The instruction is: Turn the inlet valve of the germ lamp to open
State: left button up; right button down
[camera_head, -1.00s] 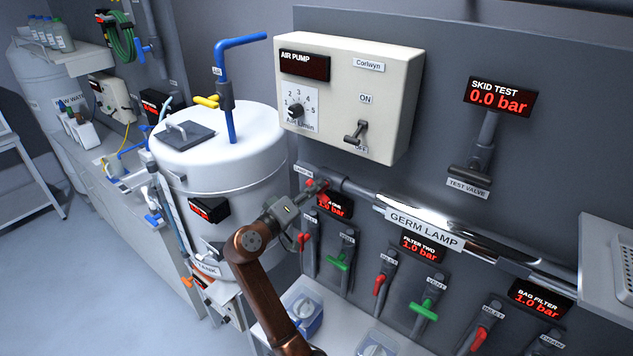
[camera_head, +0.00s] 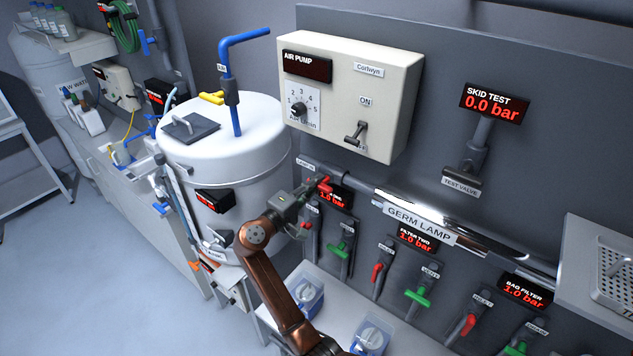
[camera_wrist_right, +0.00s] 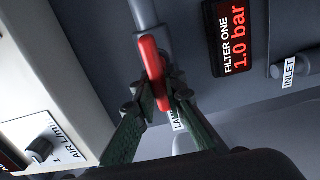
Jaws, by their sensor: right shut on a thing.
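The germ lamp (camera_head: 420,224) is a shiny horizontal tube with a "GERM LAMP" label on the grey panel. Its inlet valve has a red handle (camera_head: 325,183) on the grey pipe left of the tube. In the right wrist view the red handle (camera_wrist_right: 151,60) stands nearly upright in the picture, slightly tilted. My right gripper (camera_head: 314,193) reaches the handle from the lower left. In the wrist view its two green-sided fingers (camera_wrist_right: 160,92) are shut on the handle's lower part. The small label by the valve is partly hidden. My left gripper is not in view.
The air pump box (camera_head: 348,95) juts out just above the valve. The white tank (camera_head: 225,145) stands to the left. The FILTER ONE display (camera_head: 336,197) and several red and green valve handles sit below the lamp. Lidded containers (camera_head: 372,335) stand on the bench below.

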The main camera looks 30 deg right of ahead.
dwell(0.3)
jog(key=c, duration=2)
grip_release()
jog(key=shift+o, duration=0.2)
jog(key=v, duration=0.7)
jog(key=shift+a, duration=0.25)
